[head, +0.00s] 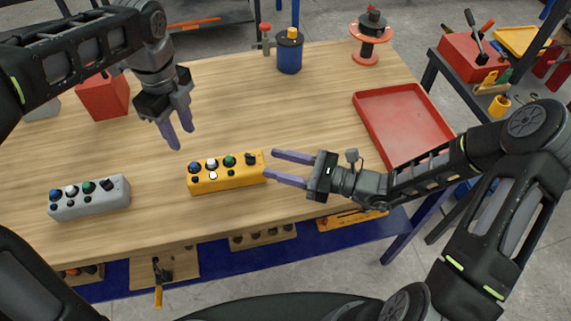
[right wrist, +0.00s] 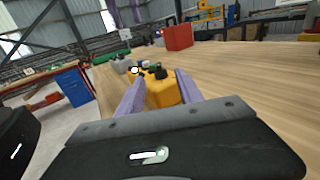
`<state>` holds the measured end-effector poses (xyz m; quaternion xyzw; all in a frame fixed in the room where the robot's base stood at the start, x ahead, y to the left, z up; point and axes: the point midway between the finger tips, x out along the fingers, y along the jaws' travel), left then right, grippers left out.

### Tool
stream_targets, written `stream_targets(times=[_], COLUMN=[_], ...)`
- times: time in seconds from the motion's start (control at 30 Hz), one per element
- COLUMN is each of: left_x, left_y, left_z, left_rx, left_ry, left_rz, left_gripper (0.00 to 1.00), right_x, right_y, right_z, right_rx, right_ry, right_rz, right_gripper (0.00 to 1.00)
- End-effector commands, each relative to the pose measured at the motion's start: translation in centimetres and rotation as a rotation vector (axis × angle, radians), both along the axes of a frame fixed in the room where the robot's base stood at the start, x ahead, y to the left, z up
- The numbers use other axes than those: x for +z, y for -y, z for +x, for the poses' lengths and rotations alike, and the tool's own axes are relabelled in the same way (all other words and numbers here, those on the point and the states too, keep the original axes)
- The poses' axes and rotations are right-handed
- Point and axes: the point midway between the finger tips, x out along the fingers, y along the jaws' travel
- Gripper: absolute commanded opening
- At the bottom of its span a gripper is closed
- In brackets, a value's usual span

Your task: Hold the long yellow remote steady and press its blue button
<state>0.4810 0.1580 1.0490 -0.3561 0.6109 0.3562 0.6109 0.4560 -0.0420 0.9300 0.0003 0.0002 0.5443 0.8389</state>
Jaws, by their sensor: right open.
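The long yellow remote (head: 228,178) lies on the wooden table near its front edge. Its top carries several buttons; the blue button (head: 195,167) is at its left end. My right gripper (head: 268,166) is open at the remote's right end, with its fingers pointing left. In the right wrist view the yellow remote (right wrist: 162,93) shows between the two purple fingers (right wrist: 158,88); I cannot tell whether they touch it. My left gripper (head: 180,145) is above the table, up and left of the remote, fingers pointing down, a small gap between them, holding nothing.
A grey remote (head: 90,199) lies to the left on the wooden table (head: 240,110). A red box (head: 103,97) stands behind it. A blue can (head: 289,52), a red spool (head: 370,38) and a red tray (head: 408,123) are at the back and right. The table's middle is clear.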

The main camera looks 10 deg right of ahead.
Motion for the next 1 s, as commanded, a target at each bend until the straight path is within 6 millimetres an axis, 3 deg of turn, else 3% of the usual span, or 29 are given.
stream_targets(times=[0.4,0.77,1.0], left_x=[0.0,0.0,0.0], left_y=[0.0,0.0,0.0], left_z=[0.0,0.0,0.0], left_rx=[0.000,0.000,0.000], left_ry=[0.000,0.000,0.000], left_rz=[0.000,0.000,0.000], left_gripper=[0.36,0.36,0.36], right_x=[0.1,0.0,0.0], right_y=[-5.2,-5.7,-5.7], right_z=[2.2,2.5,2.5], right_rx=[0.003,0.001,0.001], right_ry=[0.002,0.002,0.001], right_rz=[0.001,-0.001,0.000], right_gripper=[0.43,0.43,0.24])
